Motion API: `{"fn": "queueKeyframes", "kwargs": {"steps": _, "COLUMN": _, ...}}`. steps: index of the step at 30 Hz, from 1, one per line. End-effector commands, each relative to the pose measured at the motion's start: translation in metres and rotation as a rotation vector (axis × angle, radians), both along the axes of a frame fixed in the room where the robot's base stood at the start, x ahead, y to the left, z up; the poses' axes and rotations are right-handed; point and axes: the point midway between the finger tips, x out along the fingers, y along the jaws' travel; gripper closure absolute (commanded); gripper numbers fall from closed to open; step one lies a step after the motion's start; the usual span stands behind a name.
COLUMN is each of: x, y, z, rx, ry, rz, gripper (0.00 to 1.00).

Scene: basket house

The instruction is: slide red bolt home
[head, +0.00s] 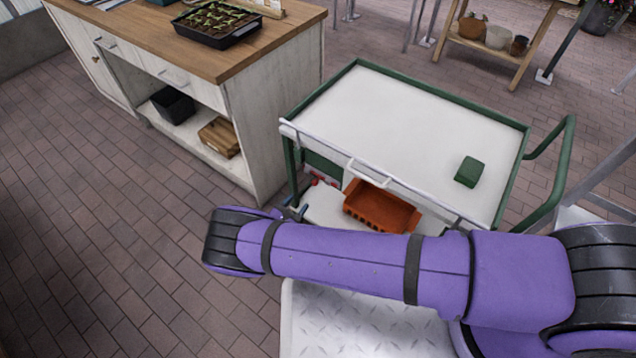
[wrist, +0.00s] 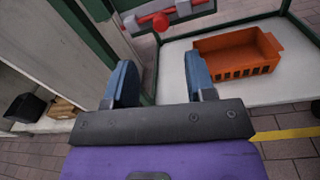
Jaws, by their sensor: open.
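The red bolt (wrist: 160,21) shows at the top of the wrist view, as a red rod with a round knob, on a grey mount beside a green post. In the head view only bits of the red bolt (head: 320,181) show below the cart's top, at its left end. My gripper (wrist: 161,82) is open and empty, its two blue fingers apart. The bolt lies beyond the fingertips, with its knob in line with the gap between them. In the head view my gripper (head: 296,208) is mostly hidden behind my purple arm. How far the bolt is slid cannot be told.
The green-framed cart (head: 400,115) has a white top bearing a green block (head: 469,172). An orange crate (wrist: 238,52) sits on its lower shelf, right of my gripper. A white cabinet (head: 270,130) stands close on the left. Brick floor at the left is clear.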

Motion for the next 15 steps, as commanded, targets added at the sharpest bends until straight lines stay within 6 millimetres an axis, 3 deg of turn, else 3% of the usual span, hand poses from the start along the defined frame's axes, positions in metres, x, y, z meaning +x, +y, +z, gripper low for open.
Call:
{"fn": "queueKeyframes", "kwargs": {"steps": 5, "x": 0.004, "y": -0.004, "z": -0.004, "rx": -0.010, "ry": -0.002, "rz": 0.012, "gripper": 0.50}}
{"fn": "queueKeyframes", "kwargs": {"steps": 15, "x": 0.050, "y": -0.036, "z": -0.004, "rx": -0.009, "ry": -0.002, "rz": 0.009, "gripper": 0.50}}
